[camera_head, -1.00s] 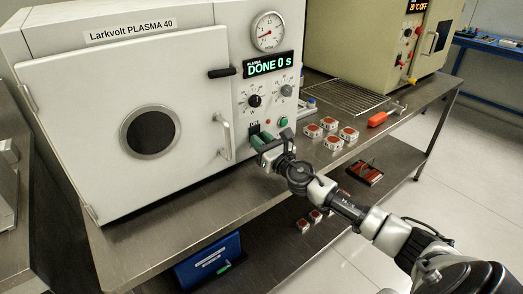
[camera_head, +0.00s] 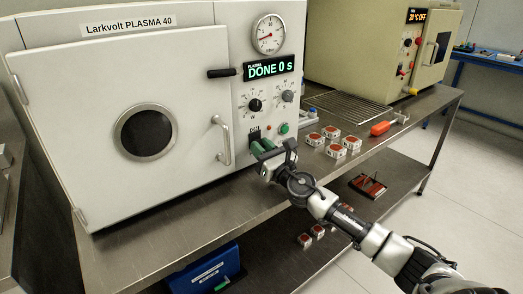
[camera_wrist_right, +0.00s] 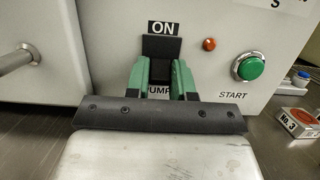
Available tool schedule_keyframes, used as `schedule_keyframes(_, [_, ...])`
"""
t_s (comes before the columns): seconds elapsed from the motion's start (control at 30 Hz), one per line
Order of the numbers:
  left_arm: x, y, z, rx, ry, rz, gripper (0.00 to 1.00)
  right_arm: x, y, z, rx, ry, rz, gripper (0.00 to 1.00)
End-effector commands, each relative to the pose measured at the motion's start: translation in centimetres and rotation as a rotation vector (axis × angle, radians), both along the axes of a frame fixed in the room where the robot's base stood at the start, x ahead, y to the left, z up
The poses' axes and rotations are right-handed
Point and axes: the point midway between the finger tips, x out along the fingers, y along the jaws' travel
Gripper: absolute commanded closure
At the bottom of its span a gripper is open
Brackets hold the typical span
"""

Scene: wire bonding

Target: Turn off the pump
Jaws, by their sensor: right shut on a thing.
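The plasma machine (camera_head: 190,150) stands on the steel bench with its door shut, and its display (camera_head: 269,67) reads "DONE 0 s". My right gripper (camera_head: 262,147) is at the lower part of the control panel. In the right wrist view, its green fingers (camera_wrist_right: 162,80) are shut on the black pump switch (camera_wrist_right: 160,47), which has an "ON" label above it and a partly hidden "PUMP" label below. The switch's lower part is hidden between the fingers. A green START button (camera_wrist_right: 249,67) is to the right. My left gripper is not in view.
A small red-orange lamp (camera_wrist_right: 209,44) is between the switch and START. The door handle (camera_head: 222,140) is just left of my gripper. Several small boxes (camera_head: 331,133), a wire rack (camera_head: 350,108) and a red-handled tool (camera_head: 380,128) lie to the right on the bench.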

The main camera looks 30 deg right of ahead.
Motion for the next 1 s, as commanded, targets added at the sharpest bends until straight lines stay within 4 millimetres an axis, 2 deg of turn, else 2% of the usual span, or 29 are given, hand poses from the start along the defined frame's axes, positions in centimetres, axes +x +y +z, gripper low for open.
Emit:
schedule_keyframes(0.2, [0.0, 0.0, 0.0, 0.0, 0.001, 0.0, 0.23, 0.0, 0.1, -0.1, 0.0, 0.003, 0.001, 1.0])
schedule_keyframes(0.23, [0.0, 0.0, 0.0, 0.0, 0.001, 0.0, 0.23, 0.0, 0.1, -0.1, 0.0, 0.003, 0.001, 0.75])
schedule_keyframes(0.4, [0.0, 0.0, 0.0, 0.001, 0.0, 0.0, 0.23, 0.0, 0.1, -0.1, 0.0, 0.003, 0.001, 0.51])
schedule_keyframes(0.77, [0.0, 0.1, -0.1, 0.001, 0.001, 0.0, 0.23, -0.5, 0.0, -0.3, 0.0, 0.003, 0.001, 0.51])
schedule_keyframes(0.93, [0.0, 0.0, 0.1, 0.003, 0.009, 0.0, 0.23, -2.7, -0.1, -1.1, -0.002, 0.006, 0.002, 0.51])
schedule_keyframes(1.0, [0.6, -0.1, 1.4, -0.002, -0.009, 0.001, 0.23, -3.9, -0.2, -1.5, -0.002, 0.006, 0.002, 0.51])
